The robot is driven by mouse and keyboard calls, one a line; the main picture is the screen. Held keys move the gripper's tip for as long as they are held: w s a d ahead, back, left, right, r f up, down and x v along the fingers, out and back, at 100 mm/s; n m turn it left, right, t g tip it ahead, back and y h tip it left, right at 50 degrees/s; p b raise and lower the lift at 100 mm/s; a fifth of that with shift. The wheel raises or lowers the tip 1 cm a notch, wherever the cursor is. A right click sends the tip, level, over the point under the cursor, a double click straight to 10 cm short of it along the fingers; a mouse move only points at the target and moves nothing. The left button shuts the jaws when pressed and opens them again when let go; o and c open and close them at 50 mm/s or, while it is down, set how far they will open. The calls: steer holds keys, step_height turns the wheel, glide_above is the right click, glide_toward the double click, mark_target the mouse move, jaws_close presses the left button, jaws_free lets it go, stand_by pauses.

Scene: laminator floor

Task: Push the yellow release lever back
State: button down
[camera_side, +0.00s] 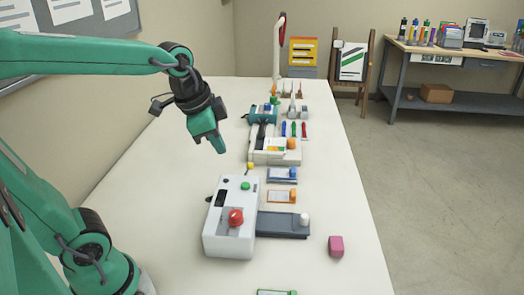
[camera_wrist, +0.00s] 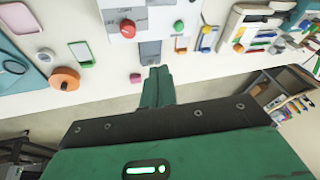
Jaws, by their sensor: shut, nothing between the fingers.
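The yellow release lever (camera_side: 250,167) has a small round knob and stands at the far end of the white laminator box (camera_side: 222,240). In the wrist view the yellow knob (camera_wrist: 206,29) shows right of the green button (camera_wrist: 179,26). My gripper (camera_side: 221,148) is shut and empty, pointing down above the table. In the side view it is up and left of the lever, apart from it. In the wrist view my gripper (camera_wrist: 158,72) is below and left of the yellow knob in the picture. The lever's lower part is too small to make out clearly.
The box carries a red knob (camera_side: 236,217) and a green button (camera_side: 245,186). A grey slide (camera_side: 280,224) with a white knob sticks out right, near a pink cube (camera_side: 336,245). A white tray of tools (camera_side: 262,156) stands beyond the lever. The table's left side is clear.

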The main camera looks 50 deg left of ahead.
steer(key=w+a+f+m+g, duration=0.1)
steer(key=w+f+m, duration=0.1)
steer(key=w+m, duration=0.3)
steer(key=w+a+f+m+g, duration=0.1)
steer(key=w+f+m, duration=0.2)
steer(key=w, duration=0.6)
steer(key=shift+w+a+m, duration=0.25)
steer(key=shift+a+m, duration=0.05)
steer(key=shift+m, duration=0.8)
steer(key=shift+f, duration=0.15)
steer(key=a+f, duration=0.1)
steer(key=f, duration=0.2)
steer(key=w+a+f, duration=0.1)
steer(key=f, duration=0.3)
steer(key=a+f, duration=0.1)
steer(key=f, duration=0.2)
steer(key=shift+w+a+f, duration=0.15)
steer(key=shift+a, duration=0.15)
steer(key=shift+a+f, duration=0.1)
steer(key=shift+a, duration=0.35)
steer(key=shift+a, duration=0.1)
